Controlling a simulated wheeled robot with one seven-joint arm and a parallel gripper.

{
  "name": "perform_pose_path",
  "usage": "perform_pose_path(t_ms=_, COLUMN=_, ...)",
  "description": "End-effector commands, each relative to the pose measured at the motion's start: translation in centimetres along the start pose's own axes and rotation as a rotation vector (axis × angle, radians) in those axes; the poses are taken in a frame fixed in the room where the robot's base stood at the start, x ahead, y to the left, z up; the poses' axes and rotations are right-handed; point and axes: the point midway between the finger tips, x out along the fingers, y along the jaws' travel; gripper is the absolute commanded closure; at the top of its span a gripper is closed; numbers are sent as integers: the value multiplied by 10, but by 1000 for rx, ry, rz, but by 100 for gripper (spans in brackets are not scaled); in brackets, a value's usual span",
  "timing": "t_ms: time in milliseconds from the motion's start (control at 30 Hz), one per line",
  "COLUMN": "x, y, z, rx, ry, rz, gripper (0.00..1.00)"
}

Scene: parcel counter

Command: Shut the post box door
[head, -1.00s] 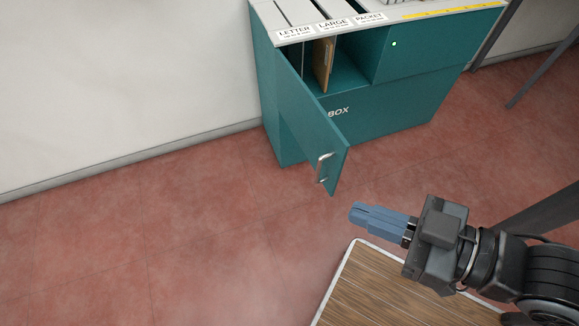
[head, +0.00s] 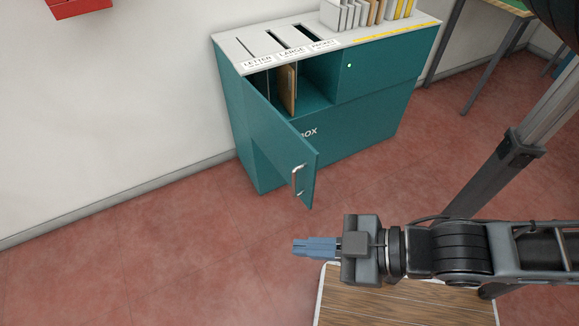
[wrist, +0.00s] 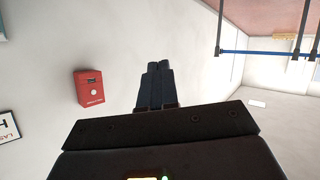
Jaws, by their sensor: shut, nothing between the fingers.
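The teal post box (head: 355,120) stands against the white wall in the head view. Its door (head: 268,135) is hinged at the left of the opening and stands wide open, swung out toward me. A metal handle (head: 297,180) is on the door near its free edge. Inside the opening a brown parcel or envelope (head: 288,88) stands upright. My gripper (head: 296,248) is shut and empty, below the door's lower free corner in the picture and apart from it. In the wrist view my gripper (wrist: 155,68) points toward the wall; the door is not visible there.
A wood-topped table (head: 400,305) lies under my arm. The post box top has labelled slots and a rack of envelopes (head: 370,14). A red wall box (wrist: 89,87) shows in the wrist view. The red floor (head: 150,260) left of the door is clear.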

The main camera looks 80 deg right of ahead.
Motion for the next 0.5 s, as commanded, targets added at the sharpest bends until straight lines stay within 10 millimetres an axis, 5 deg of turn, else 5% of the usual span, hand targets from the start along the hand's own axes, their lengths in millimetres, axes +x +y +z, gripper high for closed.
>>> perform_pose_path(t_ms=267, x=61, y=29, z=81, rx=-215, ry=-160, rz=62, gripper=100)
perform_pose_path(t_ms=500, x=143, y=106, z=168, rx=-473, ry=-418, rz=265, gripper=100)
